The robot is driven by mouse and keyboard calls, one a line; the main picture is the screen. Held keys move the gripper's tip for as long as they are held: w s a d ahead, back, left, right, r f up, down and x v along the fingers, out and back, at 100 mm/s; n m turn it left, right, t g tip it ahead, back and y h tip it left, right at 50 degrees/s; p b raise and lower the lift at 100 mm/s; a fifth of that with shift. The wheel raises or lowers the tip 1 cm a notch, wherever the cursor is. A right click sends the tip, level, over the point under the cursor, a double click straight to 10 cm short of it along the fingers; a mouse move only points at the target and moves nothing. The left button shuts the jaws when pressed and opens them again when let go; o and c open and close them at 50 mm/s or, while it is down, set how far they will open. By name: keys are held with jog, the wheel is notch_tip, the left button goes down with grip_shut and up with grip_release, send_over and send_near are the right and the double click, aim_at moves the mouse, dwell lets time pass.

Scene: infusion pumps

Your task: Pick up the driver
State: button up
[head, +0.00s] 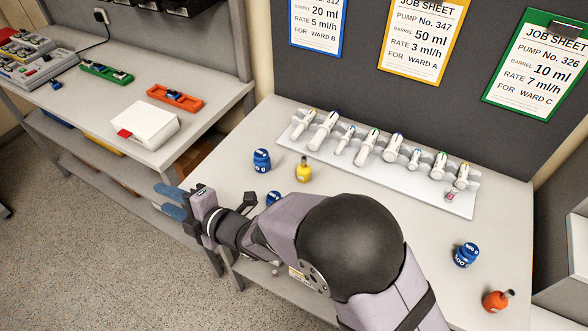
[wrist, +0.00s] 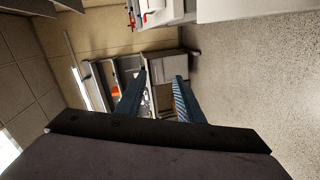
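I cannot pick out the driver with certainty. My gripper (head: 168,201) has blue fingers and hangs over the gap by the left end of the main bench, in front of the left bench. In the wrist view my gripper (wrist: 161,78) has its two fingers apart with nothing held between them. My arm hides part of the main bench.
A white rack (head: 400,188) of several syringes stands on the main bench (head: 505,225). A white box (head: 145,127) is on the left bench (head: 75,105). Job sheets (head: 420,40) hang behind.

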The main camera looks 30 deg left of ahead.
aim_at(303, 163)
jog(key=w+d+r+m+t+h, duration=0.2)
jog(key=w+d+m+t, duration=0.1)
jog(key=w+m+t, duration=0.55)
jog(key=w+d+r+m+t+h, duration=0.3)
jog(key=w+m+t, duration=0.2)
jog(key=w+m, duration=0.6)
jog(key=w+d+f+m+t+h, duration=0.1)
jog(key=w+d+f+m+h, duration=0.3)
jog(key=w+d+m+h, duration=0.6)
jog(key=s+d+m, duration=0.1)
jog(key=s+d+f+m+g, duration=0.1)
jog(key=s, duration=0.1)
jog(key=s+d+f+m+h+p, duration=0.1)
jog(key=shift+s+d+f+m, duration=0.2)
jog(key=shift+s+d+m, duration=0.05)
jog(key=shift+s, duration=0.15)
jog(key=shift+s+d+f+m+g, duration=0.15)
jog(key=shift+s+f+m+g, duration=0.15)
jog(key=shift+s+g, duration=0.05)
jog(key=shift+r+p+x, duration=0.1)
jog(key=shift+p+x, duration=0.65)
jog(key=shift+x, duration=1.1)
jog(key=shift+r+p+x, duration=0.15)
jog(key=shift+p+x, duration=0.55)
jog(key=shift+x, duration=1.15)
jog(key=shift+w, duration=0.1)
grip_shut()
